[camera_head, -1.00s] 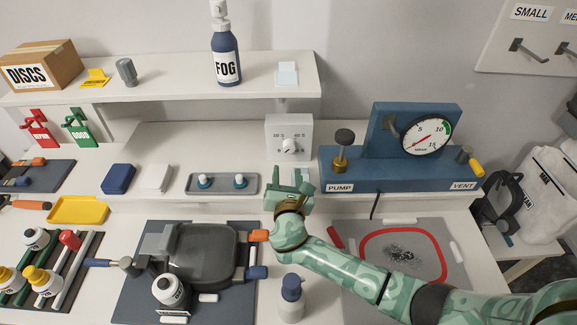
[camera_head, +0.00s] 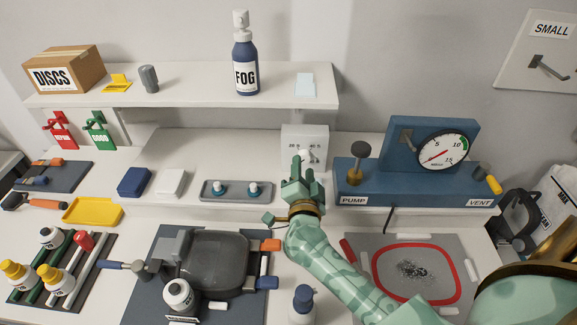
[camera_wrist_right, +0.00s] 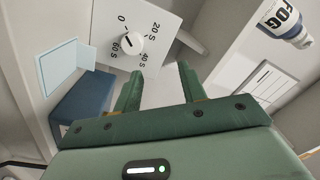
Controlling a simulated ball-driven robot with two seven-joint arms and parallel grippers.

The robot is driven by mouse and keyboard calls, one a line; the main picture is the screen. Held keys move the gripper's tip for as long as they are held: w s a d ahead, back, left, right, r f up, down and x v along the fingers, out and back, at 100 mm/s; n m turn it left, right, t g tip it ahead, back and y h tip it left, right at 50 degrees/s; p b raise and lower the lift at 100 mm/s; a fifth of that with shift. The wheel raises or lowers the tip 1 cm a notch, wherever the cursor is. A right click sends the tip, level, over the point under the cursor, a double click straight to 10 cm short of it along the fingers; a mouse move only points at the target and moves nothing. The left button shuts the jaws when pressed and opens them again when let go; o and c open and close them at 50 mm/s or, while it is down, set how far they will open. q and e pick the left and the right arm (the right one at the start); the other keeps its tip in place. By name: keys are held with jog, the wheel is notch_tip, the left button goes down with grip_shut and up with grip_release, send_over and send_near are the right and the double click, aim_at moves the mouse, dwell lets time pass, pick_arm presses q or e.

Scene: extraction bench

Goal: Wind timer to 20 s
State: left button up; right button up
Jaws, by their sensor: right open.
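The timer (camera_head: 318,136) is a pale box with a white dial on the back ledge under the shelf. In the right wrist view the timer face (camera_wrist_right: 153,22) shows marks 0, 20 S, 40 S and 60 S around its white knob (camera_wrist_right: 131,43). The knob's pointer appears to be near 0, but I cannot be certain. My right gripper (camera_head: 303,172) is just in front of the timer and partly covers its lower front. Its two green fingers (camera_wrist_right: 160,88) are apart and empty, short of the knob. My left gripper is not in view.
The blue pump block (camera_head: 400,180) with its gauge stands close to the right of the timer. A grey tray (camera_head: 238,197) with two small bottles sits to the left. The shelf (camera_head: 185,97) with the FOG bottle (camera_head: 246,65) overhangs the ledge.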

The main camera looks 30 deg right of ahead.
jog(key=b, duration=0.3)
send_near(305, 160)
jog(key=shift+w+d+r+m+g, duration=0.15)
jog(key=shift+w+r+m+g, duration=0.1)
jog(key=shift+w+m+g, duration=0.25)
jog(key=b+x, duration=0.1)
jog(key=x, duration=0.6)
jog(key=shift+w+d+r, duration=0.1)
jog(key=shift+w+r, duration=0.05)
jog(key=shift+w, duration=0.15)
jog(key=c, duration=0.7)
